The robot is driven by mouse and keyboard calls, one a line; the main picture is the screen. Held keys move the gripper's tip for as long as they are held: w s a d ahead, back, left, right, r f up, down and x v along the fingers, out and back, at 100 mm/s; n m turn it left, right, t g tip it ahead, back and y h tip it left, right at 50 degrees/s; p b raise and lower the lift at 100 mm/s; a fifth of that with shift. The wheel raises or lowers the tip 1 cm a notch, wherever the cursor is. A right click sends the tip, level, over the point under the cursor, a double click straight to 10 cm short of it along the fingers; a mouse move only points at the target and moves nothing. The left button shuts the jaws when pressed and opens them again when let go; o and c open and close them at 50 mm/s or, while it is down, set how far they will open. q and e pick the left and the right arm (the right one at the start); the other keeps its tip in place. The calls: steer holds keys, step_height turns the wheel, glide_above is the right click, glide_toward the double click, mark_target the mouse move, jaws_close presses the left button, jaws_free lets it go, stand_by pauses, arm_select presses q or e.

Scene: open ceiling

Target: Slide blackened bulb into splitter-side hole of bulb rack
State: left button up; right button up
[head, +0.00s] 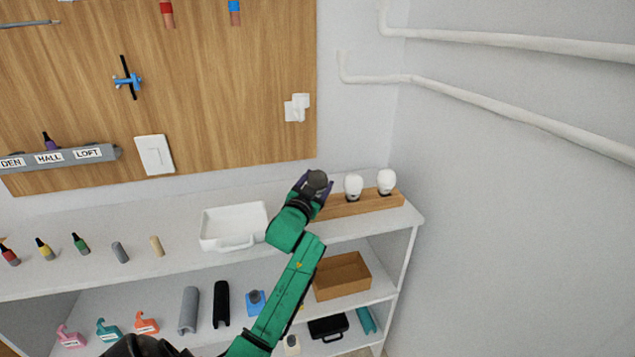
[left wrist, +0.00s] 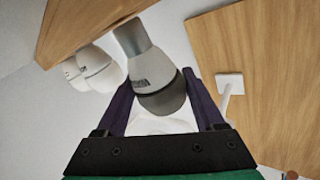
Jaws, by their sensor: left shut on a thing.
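My left gripper (head: 317,187) is shut on the blackened bulb (head: 318,178) at the left end of the wooden bulb rack (head: 375,204). In the left wrist view, the purple fingers (left wrist: 160,103) hold the bulb's (left wrist: 158,90) dark-banded globe on both sides. Its grey metal base points toward the rack (left wrist: 92,22) and overlaps its edge. I cannot tell whether the base is inside a hole. Two white bulbs (head: 353,185) (head: 386,180) stand upright in the rack to the right. The left hole is hidden by the gripper. My right gripper is not in view.
A white tray (head: 222,243) stands on the shelf top left of my arm. A wooden board (head: 230,90) with a white fixture (head: 297,107) is on the wall behind. A brown box (head: 342,287) sits on the shelf below. Pipes (head: 500,98) run along the right wall.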

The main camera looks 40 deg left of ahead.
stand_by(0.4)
arm_select(q)
steer(key=shift+f+b, duration=0.45)
steer(key=shift+f, duration=0.3)
steer(key=o, duration=1.2)
steer(key=shift+o, duration=0.8)
steer(key=shift+s+d+f, duration=0.25)
steer(key=shift+s, duration=0.25)
steer(key=b+v, duration=0.2)
steer(key=v, duration=1.1)
steer(key=shift+s+r, duration=0.3)
steer(key=shift+r, duration=0.05)
